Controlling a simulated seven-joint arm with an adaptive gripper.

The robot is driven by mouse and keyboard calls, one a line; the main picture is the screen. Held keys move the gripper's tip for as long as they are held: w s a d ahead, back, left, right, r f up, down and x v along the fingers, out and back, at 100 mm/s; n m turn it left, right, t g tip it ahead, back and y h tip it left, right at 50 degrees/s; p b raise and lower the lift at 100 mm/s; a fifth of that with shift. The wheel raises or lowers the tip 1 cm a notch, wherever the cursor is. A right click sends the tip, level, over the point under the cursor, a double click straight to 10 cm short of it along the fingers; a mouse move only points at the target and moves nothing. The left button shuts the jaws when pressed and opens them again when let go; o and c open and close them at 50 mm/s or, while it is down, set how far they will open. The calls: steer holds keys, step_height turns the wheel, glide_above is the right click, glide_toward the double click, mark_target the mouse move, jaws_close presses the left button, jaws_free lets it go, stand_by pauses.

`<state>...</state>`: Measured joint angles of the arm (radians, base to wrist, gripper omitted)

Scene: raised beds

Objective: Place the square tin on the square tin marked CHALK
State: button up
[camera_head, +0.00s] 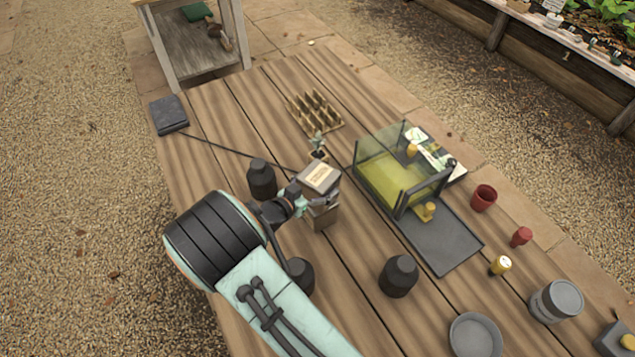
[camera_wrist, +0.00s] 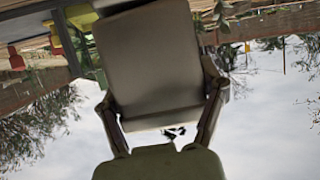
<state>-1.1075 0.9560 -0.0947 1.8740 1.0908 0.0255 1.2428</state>
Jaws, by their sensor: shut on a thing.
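A square tin (camera_head: 318,177) with a dark grey lid and a pale label is held by my gripper (camera_head: 318,203) over the table. The label's words are too small to read. In the wrist view the square tin (camera_wrist: 150,65) fills the space between the two fingers of my gripper (camera_wrist: 163,100), which is shut on it. A brown box-like tin (camera_head: 324,217) shows directly below the held tin in the head view. Its top and any CHALK marking are hidden, and I cannot tell whether the two touch.
A dark bottle (camera_head: 262,178) and a small potted plant (camera_head: 318,146) stand close by. A clear-sided case (camera_head: 385,183) is to the right, with a dark tray (camera_head: 445,240) before it. Another dark bottle (camera_head: 399,276) stands at the front right.

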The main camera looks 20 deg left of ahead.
steer(key=shift+f, duration=0.1)
steer(key=o, duration=1.2)
